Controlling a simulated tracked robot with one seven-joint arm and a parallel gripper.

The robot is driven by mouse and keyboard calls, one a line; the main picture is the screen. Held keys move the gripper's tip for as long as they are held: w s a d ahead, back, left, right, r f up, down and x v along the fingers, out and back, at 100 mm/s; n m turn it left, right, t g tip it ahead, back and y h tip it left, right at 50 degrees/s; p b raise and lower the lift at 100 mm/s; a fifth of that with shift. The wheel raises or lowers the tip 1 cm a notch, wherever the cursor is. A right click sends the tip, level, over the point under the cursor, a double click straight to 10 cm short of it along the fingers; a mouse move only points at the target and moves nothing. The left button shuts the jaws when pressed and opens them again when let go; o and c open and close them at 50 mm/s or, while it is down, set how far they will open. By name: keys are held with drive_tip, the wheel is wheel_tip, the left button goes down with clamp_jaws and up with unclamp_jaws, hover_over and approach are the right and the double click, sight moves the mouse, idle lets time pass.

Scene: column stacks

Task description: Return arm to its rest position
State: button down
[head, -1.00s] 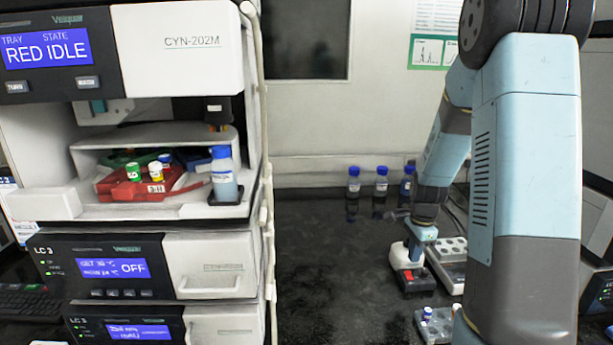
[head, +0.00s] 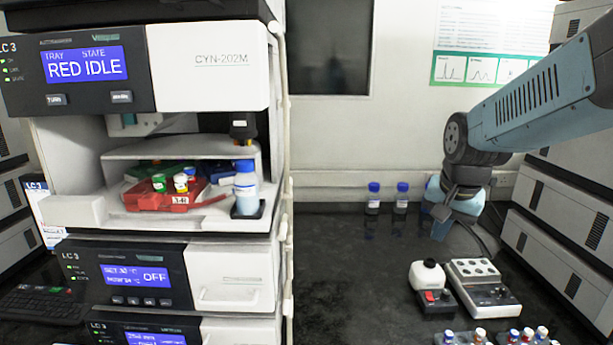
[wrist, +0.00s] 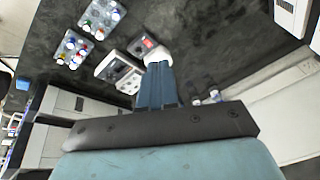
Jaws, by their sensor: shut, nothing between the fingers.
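My arm reaches in from the right of the head view, and its light-blue gripper (head: 440,229) points down over the dark bench. It is above and behind a small white-topped device with a red switch (head: 433,297). In the wrist view the blue fingers (wrist: 159,68) are together with nothing seen between them. Their tips overlap the white top of that device in the picture, but the head view shows the gripper apart from it.
A grey block with round wells (head: 485,285) stands beside the device, with capped vials (head: 513,337) in front. Blue-capped bottles (head: 373,198) stand at the back wall. An instrument stack (head: 190,275) fills the left, grey units (head: 575,245) the right.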

drive_tip(key=s+a+r+n+t, duration=0.2)
drive_tip(key=s+r+n, duration=0.3)
drive_tip(key=s, duration=0.6)
drive_tip(key=shift+s+a+n, duration=0.15)
drive_tip(key=shift+a+n, duration=0.35)
drive_tip(key=shift+n, duration=0.1)
drive_tip(key=shift+r, duration=0.1)
